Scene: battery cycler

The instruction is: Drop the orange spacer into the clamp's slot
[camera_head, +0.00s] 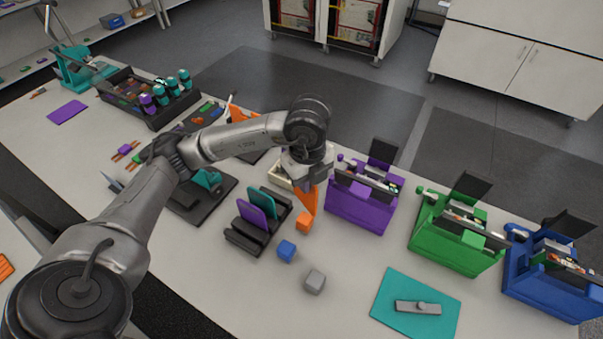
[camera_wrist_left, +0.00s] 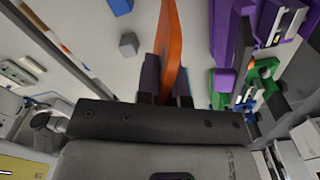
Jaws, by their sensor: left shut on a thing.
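My left gripper (camera_head: 309,178) is shut on the orange spacer (camera_head: 309,200), a long thin plate that hangs down from it above the table. In the left wrist view the spacer (camera_wrist_left: 170,40) stands out between the gripper's fingers (camera_wrist_left: 165,85). An orange cube (camera_head: 303,222) shows just below the spacer's lower end; I cannot tell whether they touch. A dark slotted holder (camera_head: 243,234) with an upright purple plate and an upright teal plate is to the left. A purple open-topped fixture (camera_head: 360,208) is to the right. I cannot tell for sure which one is the clamp.
A blue cube (camera_head: 287,250) and a grey cube (camera_head: 315,281) lie in front. Green (camera_head: 455,248) and blue (camera_head: 555,285) fixtures stand further right. A teal mat (camera_head: 385,310) bears a grey part. A dark tray (camera_head: 150,118) with several cylinders stands at the back left.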

